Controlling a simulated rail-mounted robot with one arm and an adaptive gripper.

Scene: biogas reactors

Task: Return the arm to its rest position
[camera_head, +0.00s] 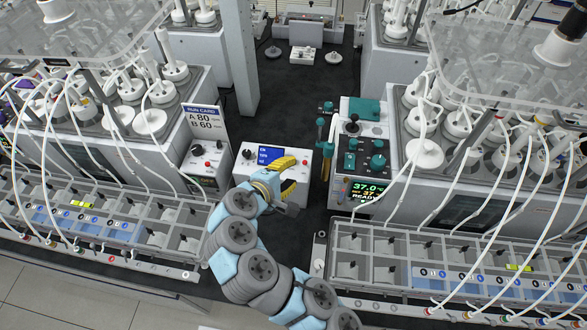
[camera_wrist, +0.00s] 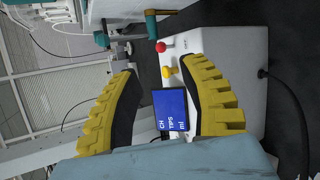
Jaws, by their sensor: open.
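My arm, blue and grey, reaches up from the bottom of the head view. My gripper (camera_head: 293,172) has yellow ribbed fingers and is in front of a white control box (camera_head: 234,180) with a blue screen (camera_head: 270,155). In the wrist view my gripper (camera_wrist: 160,75) shows its two yellow fingers with dark pads spread wide, with nothing between them but the view of the box. Whether the fingers touch the box is unclear.
Reactor banks with white tubing stand left (camera_head: 150,122) and right (camera_head: 455,122). Compartment racks (camera_head: 345,240) line the front edge. A control unit (camera_head: 360,190) with green levers and a "37.0" display is right of the box. A run card (camera_head: 205,120) stands left. Dark bench behind is mostly clear.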

